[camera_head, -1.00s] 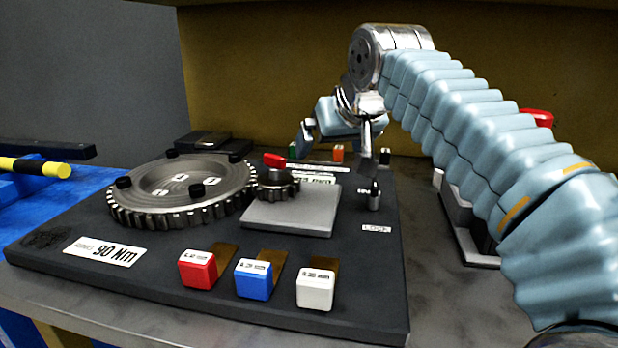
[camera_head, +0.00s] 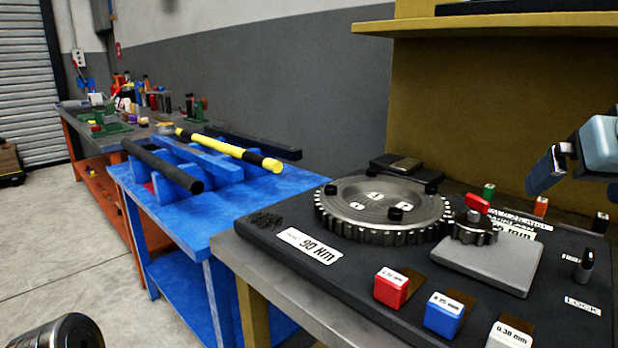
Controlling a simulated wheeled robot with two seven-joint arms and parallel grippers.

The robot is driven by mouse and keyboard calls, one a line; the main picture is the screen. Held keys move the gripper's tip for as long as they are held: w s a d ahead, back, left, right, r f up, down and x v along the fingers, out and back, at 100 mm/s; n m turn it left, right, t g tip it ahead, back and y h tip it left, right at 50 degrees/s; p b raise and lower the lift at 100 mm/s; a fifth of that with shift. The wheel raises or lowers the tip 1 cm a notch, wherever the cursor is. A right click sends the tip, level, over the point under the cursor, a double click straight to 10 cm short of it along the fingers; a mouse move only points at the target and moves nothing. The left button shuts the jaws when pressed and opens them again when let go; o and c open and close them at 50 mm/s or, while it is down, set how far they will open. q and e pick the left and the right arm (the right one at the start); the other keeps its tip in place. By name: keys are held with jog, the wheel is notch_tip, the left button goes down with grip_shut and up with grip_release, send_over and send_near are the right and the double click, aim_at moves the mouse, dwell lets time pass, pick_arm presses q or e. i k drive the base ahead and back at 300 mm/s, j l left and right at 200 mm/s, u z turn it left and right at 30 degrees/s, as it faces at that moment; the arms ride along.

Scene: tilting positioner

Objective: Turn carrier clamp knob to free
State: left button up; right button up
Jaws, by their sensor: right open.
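A small upright dark knob with a metallic lower part (camera_head: 585,265) stands on the black base plate (camera_head: 345,285), just behind the LOCK label (camera_head: 582,306).
Red (camera_head: 391,288), blue (camera_head: 443,315) and white (camera_head: 508,336) blocks stand along the front of the plate. A blue table (camera_head: 240,212) with yellow and black bars is to the left. A shelf overhangs the back right.

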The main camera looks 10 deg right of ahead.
aim_at(582, 272)
jog(key=k+j, duration=0.25)
jog(key=j, duration=0.15)
jog(key=k+j, duration=0.2)
jog(key=j, duration=0.2)
jog(key=k+j, duration=0.25)
jog(key=j, duration=0.15)
jog(key=k+j, duration=0.2)
jog(key=j, duration=0.2)
